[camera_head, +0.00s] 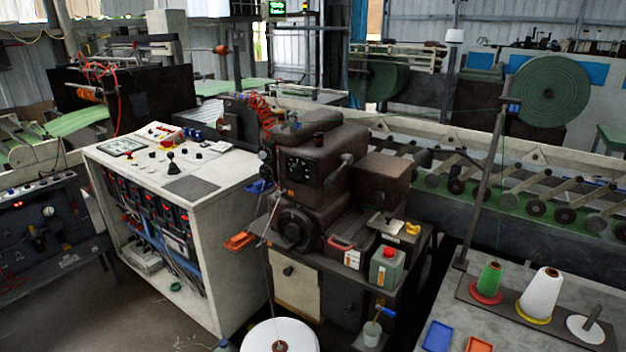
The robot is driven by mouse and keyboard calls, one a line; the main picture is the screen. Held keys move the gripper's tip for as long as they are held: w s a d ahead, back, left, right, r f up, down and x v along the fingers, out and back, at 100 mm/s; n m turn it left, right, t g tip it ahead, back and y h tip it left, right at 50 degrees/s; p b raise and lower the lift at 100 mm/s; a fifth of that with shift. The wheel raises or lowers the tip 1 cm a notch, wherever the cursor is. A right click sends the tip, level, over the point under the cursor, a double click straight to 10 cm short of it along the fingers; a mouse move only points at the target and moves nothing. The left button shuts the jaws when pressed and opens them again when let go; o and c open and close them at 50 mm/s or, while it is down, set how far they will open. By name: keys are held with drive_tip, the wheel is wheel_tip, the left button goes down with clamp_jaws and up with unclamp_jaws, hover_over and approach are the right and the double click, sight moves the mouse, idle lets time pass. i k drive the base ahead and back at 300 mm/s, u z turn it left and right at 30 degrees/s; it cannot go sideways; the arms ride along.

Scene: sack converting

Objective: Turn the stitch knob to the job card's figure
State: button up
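A brown machine head (325,185) stands on a dark bench in the middle of the view. On its front face is a round dark dial with pale marks (299,169), which may be the stitch knob; its setting is too small to read. Below it is a larger dark round wheel (298,229). I cannot pick out a job card for certain, and no figure on one is readable. My gripper is not in view, so nothing shows touching the dial.
A white control cabinet (235,255) stands left of the machine head. A red-capped canister (386,267) and a red-handled box (343,252) sit on the bench. At the right, a grey table holds a green thread cone (489,279) and a white cone (541,293).

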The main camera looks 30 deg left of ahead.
sight(295, 171)
drive_tip(key=u, duration=1.35)
drive_tip(key=k, duration=0.5)
drive_tip(key=u, duration=0.25)
drive_tip(key=i, duration=0.5)
drive_tip(key=z, duration=0.05)
drive_tip(key=k, duration=0.2)
drive_tip(key=z, duration=0.05)
